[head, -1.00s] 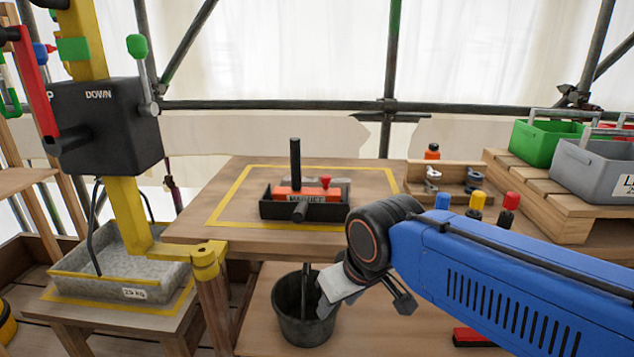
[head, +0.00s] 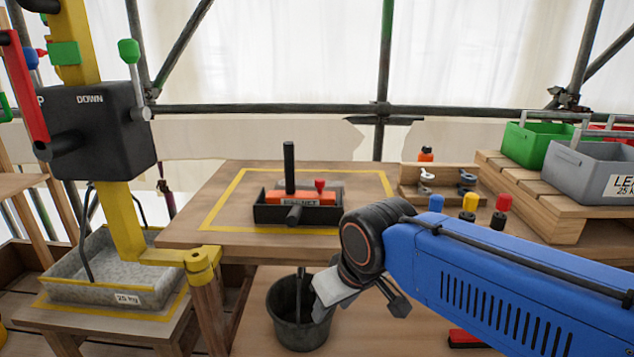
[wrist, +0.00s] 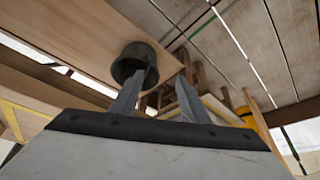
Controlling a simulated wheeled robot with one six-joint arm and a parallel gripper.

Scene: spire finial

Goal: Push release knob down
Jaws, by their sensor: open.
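A small red knob (head: 319,186) stands up on an orange block labelled as a magnet (head: 304,199), which sits in a black tray (head: 268,214) on the wooden table. A black upright post (head: 289,165) rises beside it. A green-topped lever (head: 129,52) is on the black box marked DOWN (head: 95,125) at the left. I cannot tell for sure which is the release knob. My gripper (wrist: 165,78) is open and empty in the wrist view, its fingers pointing towards a dark bucket (wrist: 126,66). In the head view its fingers are hard to make out, low in front of the table.
The bucket (head: 290,330) stands below the table's front edge. A yellow bracket (head: 197,258) is at the table's left corner. Blue, yellow and red capped pegs (head: 470,203) stand to the right, near my blue arm. Green (head: 540,142) and grey crates (head: 590,172) are at the far right.

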